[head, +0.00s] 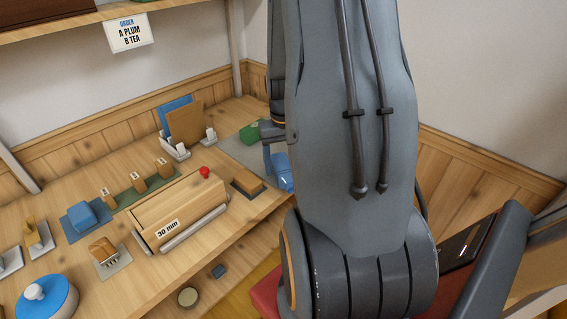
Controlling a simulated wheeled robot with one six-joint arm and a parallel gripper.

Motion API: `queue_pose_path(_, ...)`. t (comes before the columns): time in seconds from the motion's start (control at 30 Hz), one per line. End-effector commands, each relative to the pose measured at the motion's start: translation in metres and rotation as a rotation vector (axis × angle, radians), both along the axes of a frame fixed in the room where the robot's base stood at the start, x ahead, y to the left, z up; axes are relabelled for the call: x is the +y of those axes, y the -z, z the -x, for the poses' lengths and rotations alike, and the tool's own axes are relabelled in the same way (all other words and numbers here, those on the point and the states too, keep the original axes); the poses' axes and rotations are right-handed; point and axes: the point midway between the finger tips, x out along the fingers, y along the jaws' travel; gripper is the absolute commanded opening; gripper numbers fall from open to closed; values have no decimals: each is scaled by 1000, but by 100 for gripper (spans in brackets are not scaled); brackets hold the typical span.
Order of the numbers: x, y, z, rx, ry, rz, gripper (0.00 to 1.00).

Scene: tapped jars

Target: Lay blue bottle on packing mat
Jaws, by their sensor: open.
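A blue object (284,181), which looks like the blue bottle, shows at the left edge of my arm. Most of it is hidden behind the arm, so I cannot tell whether it stands or lies. A grey mat (232,148), likely the packing mat, lies at the far right end of the bench, its right part hidden by my arm. The blue object is at the mat's near right side. My gripper (271,162) shows only as a small blue-grey part beside the blue object. It is open; I cannot tell whether it touches the object.
A green item (250,132) is on the grey mat. A wooden box (180,211) marked "30 mm" and a small wooden block (247,182) are left of it. A card holder (180,148) stands behind. A blue lidded pot (46,298) is front left. An order sign (129,33) hangs above.

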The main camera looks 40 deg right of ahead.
Motion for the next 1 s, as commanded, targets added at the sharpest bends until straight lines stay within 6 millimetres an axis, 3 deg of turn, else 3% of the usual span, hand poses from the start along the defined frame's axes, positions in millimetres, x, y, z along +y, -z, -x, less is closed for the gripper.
queue_pose_path(0.17, 0, -7, -1, -2, 0, 1, 65)
queue_pose_path(0.6, -1, -67, -1, -3, 0, 3, 65)
queue_pose_path(1.0, 0, -78, 0, 0, 0, 0, 65)
